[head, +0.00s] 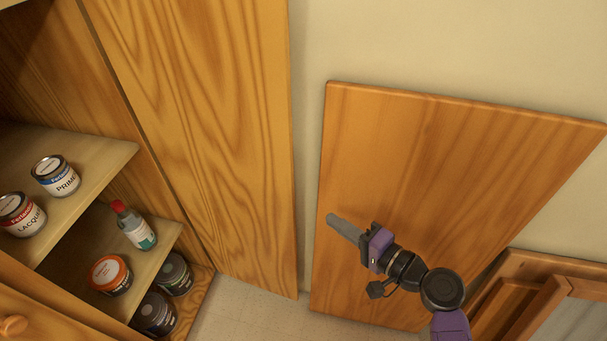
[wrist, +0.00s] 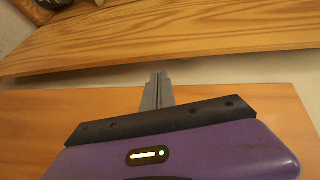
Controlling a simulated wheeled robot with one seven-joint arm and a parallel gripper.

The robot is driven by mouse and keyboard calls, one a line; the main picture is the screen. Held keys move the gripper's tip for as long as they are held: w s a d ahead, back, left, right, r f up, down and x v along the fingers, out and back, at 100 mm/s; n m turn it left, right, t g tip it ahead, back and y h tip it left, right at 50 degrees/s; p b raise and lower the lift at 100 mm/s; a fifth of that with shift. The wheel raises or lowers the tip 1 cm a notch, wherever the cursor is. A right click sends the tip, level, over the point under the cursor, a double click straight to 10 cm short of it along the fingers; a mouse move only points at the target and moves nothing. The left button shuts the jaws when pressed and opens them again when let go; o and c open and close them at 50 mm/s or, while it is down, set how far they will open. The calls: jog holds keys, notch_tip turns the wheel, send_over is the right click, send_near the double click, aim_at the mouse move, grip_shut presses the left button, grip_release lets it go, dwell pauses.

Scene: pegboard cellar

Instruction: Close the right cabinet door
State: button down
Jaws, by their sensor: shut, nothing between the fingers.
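The right cabinet door (head: 215,130) is a tall wooden panel with bold grain. It stands open, swung out from the right side of the cabinet. My gripper (head: 332,219) is to the right of the door's free edge, in front of a leaning wooden board, with its grey fingers together and empty. The fingers point left toward the door, and a gap shows between them and it in the head view. In the wrist view the fingers (wrist: 158,80) point at the grained door panel (wrist: 170,45); whether they touch it cannot be told there.
The open cabinet holds a primer can (head: 56,176), a lacquer can (head: 20,215), a red-capped bottle (head: 135,228) and several jars on its shelves. A wooden board (head: 440,150) leans on the wall, with wooden frames (head: 535,275) at lower right.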

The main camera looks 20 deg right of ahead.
jog(key=w+d+r+y, duration=0.1)
jog(key=w+r+y, duration=0.25)
jog(key=r, duration=0.25)
jog(key=d+p+x, duration=0.1)
jog(key=x, duration=0.8)
jog(key=shift+w+a+t+h+p, duration=0.2)
jog(key=shift+w+t+h+p, duration=0.2)
jog(key=shift+w, duration=0.2)
jog(key=shift+f, duration=0.1)
